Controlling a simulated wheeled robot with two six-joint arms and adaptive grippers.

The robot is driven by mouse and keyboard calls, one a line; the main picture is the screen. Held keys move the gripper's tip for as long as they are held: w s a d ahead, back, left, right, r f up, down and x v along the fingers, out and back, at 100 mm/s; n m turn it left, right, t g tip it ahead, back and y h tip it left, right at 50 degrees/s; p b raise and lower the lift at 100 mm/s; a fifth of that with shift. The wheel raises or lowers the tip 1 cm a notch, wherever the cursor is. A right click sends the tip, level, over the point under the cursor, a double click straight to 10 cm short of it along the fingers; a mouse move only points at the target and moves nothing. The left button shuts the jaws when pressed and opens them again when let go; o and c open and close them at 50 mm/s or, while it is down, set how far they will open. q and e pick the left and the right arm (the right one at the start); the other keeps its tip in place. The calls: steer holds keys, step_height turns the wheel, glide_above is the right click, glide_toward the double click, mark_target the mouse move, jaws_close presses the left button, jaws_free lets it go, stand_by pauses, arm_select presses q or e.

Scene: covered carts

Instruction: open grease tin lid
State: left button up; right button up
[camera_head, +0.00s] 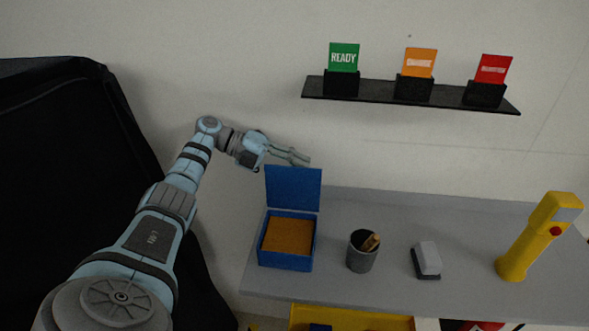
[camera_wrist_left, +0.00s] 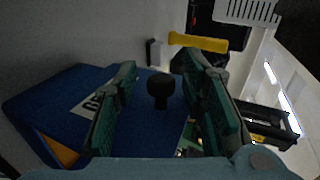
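The grease tin (camera_head: 263,255) is a blue box on the grey bench top, with an orange-brown filling showing inside. Its blue lid (camera_head: 293,188) stands upright at the back edge, so the tin is open. My left gripper (camera_head: 297,157) is just above and behind the lid's top edge. In the left wrist view, the lid (camera_wrist_left: 62,98) shows a pale label and a black knob (camera_wrist_left: 160,90). The knob appears between the spread fingers of my left gripper (camera_wrist_left: 160,63), with a gap on both sides. My right gripper is out of view.
Right of the tin stand a grey cup (camera_head: 361,259) holding a brown-handled item, a grey-and-black block (camera_head: 427,261) and a yellow tool (camera_head: 535,240). A black wall shelf (camera_head: 380,91) holds several coloured cards. A dark covered shape (camera_head: 70,170) fills the left.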

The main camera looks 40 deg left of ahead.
arm_select(q)
steer(key=shift+a+r, duration=0.1)
steer(key=shift+a, duration=0.05)
steer(key=v, duration=0.7)
steer(key=shift+s, duration=0.2)
